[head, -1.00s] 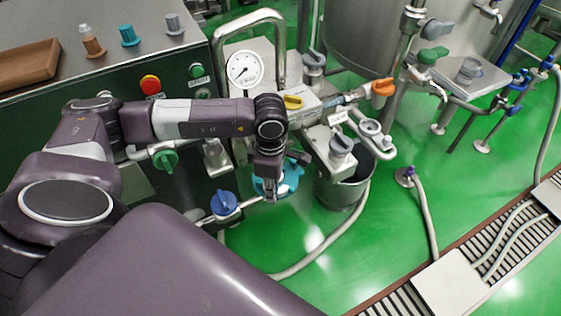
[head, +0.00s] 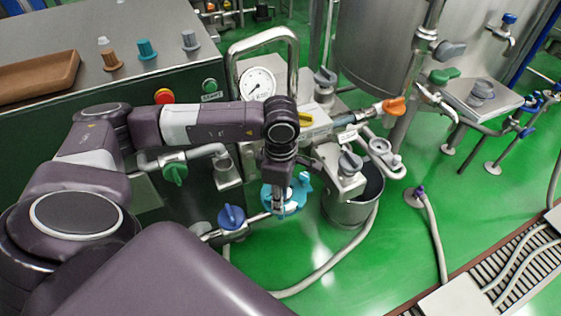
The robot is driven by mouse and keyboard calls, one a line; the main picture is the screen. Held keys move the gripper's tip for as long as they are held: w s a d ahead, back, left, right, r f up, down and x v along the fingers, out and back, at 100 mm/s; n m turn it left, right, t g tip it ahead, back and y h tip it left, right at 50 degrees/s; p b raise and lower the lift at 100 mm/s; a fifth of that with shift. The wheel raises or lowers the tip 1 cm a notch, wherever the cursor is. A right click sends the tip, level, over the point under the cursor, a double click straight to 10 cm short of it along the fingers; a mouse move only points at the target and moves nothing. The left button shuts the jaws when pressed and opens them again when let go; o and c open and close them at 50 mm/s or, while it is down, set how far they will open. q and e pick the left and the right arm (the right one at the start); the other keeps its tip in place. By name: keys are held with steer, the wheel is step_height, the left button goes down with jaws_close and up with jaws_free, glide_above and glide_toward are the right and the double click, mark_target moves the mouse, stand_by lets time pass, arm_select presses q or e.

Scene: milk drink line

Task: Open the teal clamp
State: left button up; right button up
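The teal clamp (head: 291,199) is a ring-shaped fitting around a pipe joint, left of the metal bucket in the head view. My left arm comes in from the left, and its gripper (head: 279,211) points down onto the clamp. The gripper overlaps the clamp and covers part of it. The fingertips are small and partly hidden, so I cannot tell if they grip it. I cannot tell whether the clamp is open or closed. My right gripper is not in view.
A blue-handled valve (head: 232,217) sits just left of the clamp, and a green-handled valve (head: 175,173) farther left. A metal bucket (head: 346,211) stands to the right with a hose in front. A pressure gauge (head: 258,84) and metal hoop rise behind.

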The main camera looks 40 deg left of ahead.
arm_select(q)
step_height(320, 180, up, 9)
steer(key=shift+f, duration=0.15)
steer(key=shift+c, duration=0.4)
